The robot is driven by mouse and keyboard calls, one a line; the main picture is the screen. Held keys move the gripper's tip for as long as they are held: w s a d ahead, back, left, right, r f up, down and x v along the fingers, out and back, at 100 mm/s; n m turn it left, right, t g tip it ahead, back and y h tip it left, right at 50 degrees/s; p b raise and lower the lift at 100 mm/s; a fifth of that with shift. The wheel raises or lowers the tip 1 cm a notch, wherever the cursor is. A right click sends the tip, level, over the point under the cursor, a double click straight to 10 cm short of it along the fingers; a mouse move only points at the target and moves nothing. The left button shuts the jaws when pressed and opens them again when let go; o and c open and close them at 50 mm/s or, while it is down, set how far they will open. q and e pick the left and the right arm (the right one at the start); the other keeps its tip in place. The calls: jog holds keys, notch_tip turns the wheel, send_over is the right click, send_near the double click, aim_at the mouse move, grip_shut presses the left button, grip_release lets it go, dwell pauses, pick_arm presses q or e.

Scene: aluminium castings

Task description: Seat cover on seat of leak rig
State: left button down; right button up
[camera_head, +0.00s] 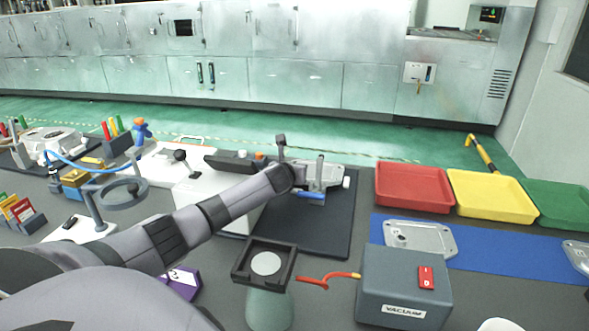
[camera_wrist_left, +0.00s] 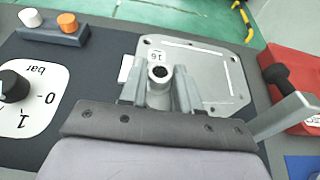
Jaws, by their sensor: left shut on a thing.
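The cover is a flat grey aluminium plate (camera_head: 329,177) with rounded corners, holes and a raised round boss. In the left wrist view the cover (camera_wrist_left: 215,62) lies beyond my fingers, with a small number label by the boss. My left gripper (camera_head: 306,178) is shut on the boss; its two fingers (camera_wrist_left: 159,92) stand on either side of it. The leak rig is a white box (camera_head: 190,196) with a dark pad (camera_head: 335,228) beside it; its pressure dial (camera_wrist_left: 20,105) shows in the wrist view. The seat is hidden, so contact beneath the cover cannot be told. My right gripper is not in view.
A black-tipped clamp lever (camera_wrist_left: 290,90) stands right of the cover. Red (camera_head: 413,186), yellow (camera_head: 490,196) and green (camera_head: 560,204) trays stand at right. Another plate (camera_head: 420,238) lies on a blue mat (camera_head: 490,259). A grey vacuum box (camera_head: 385,280) stands in front.

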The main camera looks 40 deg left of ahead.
pick_arm(q)
jog(key=shift+r, duration=0.15)
jog(key=shift+p, duration=0.4)
jog(key=shift+p, duration=0.3)
dwell(0.3)
jog(key=shift+f+b, duration=0.55)
jog(key=shift+f, duration=0.3)
jog(key=shift+s+d+f, duration=0.1)
jog(key=shift+f, duration=0.4)
dwell(0.3)
jog(key=shift+a+r+p, duration=0.25)
jog(key=shift+r+p, duration=0.3)
jog(key=shift+d+r, duration=0.1)
dwell(0.3)
jog(key=shift+w+d, duration=0.1)
jog(key=shift+w, duration=0.1)
dwell(0.6)
